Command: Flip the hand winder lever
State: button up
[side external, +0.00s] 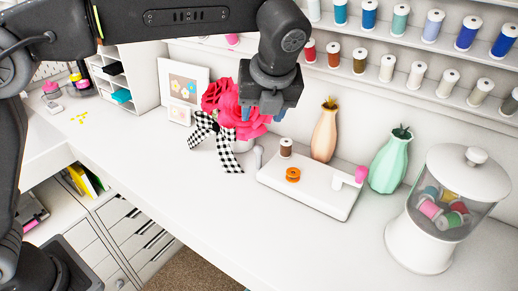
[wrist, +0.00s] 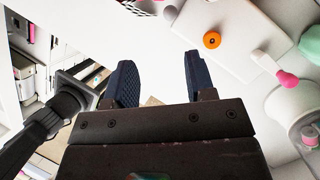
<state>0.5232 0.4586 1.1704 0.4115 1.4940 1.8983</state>
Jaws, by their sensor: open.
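The hand winder is a white flat base (side external: 312,200) on the white table, with an orange bobbin (side external: 293,175) and a brown spool (side external: 286,147) on it. Its lever, a short white arm with a pink knob (side external: 361,174), is at the right end of the base. In the wrist view the base (wrist: 225,20), the orange bobbin (wrist: 212,40) and the pink knob (wrist: 287,79) show at the upper right. My gripper (side external: 268,108) is open and empty, above and left of the winder, in front of the pink flowers. Its two fingers (wrist: 160,75) are apart, with nothing between them.
Pink flowers (side external: 215,97) with a checked ribbon stand left of the winder. A peach vase (side external: 324,135) and a green vase (side external: 391,165) stand behind it. A lidded jar of spools (side external: 437,215) stands to the right. The table front (side external: 260,225) is clear.

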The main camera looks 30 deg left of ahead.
aim_at(260, 148)
jog(key=shift+m, duration=0.8)
jog(key=x, duration=0.4)
jog(key=d+x, duration=0.1)
jog(key=x, duration=0.9)
jog(key=shift+w+d+f, duration=0.2)
jog(key=shift+w+f, duration=0.15)
jog(key=shift+w, duration=0.05)
jog(key=c, duration=0.9)
